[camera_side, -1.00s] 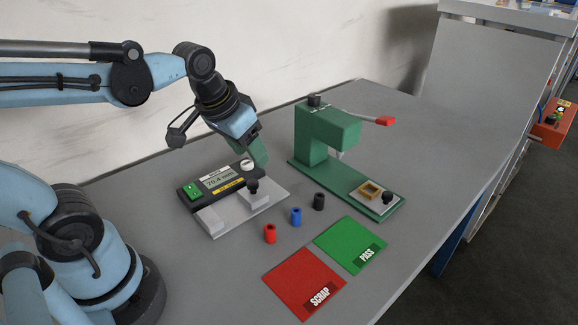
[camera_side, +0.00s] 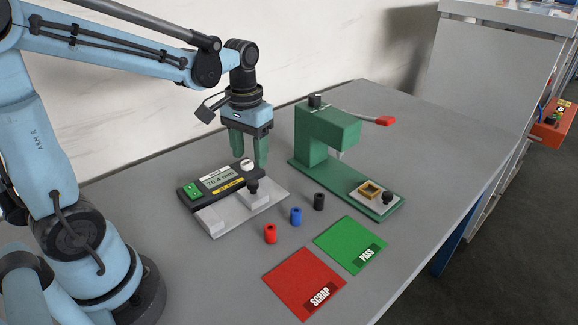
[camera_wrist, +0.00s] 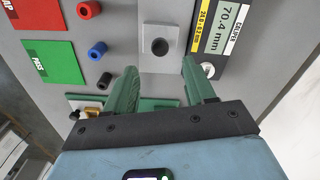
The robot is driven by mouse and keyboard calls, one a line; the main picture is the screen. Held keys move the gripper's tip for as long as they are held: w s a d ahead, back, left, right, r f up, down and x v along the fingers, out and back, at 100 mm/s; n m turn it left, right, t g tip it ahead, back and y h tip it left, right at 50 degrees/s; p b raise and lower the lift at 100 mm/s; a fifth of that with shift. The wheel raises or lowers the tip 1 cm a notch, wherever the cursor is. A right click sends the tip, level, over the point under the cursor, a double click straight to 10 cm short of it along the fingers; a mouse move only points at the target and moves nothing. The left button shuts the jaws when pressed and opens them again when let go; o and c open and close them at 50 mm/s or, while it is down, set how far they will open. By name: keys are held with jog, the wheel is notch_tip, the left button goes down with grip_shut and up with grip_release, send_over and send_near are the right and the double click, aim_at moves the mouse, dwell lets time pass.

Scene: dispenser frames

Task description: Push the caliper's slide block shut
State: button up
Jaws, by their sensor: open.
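The caliper lies on the table with a black display unit (camera_side: 219,181) reading 70.4 mm and a light grey bed (camera_side: 234,213). Its slide block (camera_side: 255,200), topped by a black knob, stands towards the bed's right end, with a wide gap to the pale fixed jaw (camera_side: 209,219) at the left end. My gripper (camera_side: 249,159) points down, open and empty, above and behind the caliper's right end. In the wrist view the slide block (camera_wrist: 148,35) and its dark knob appear ahead of and between my green fingers (camera_wrist: 160,66), apart from them.
A green press (camera_side: 329,130) with a red-tipped lever stands right of my gripper. Red (camera_side: 270,233), blue (camera_side: 296,216) and black (camera_side: 319,201) bushings stand in front of the caliper. A red SCRAP mat (camera_side: 304,283) and green PASS mat (camera_side: 350,245) lie nearer the front.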

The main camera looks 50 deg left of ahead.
aim_at(252, 182)
jog(key=shift+f, duration=3.75)
grip_shut()
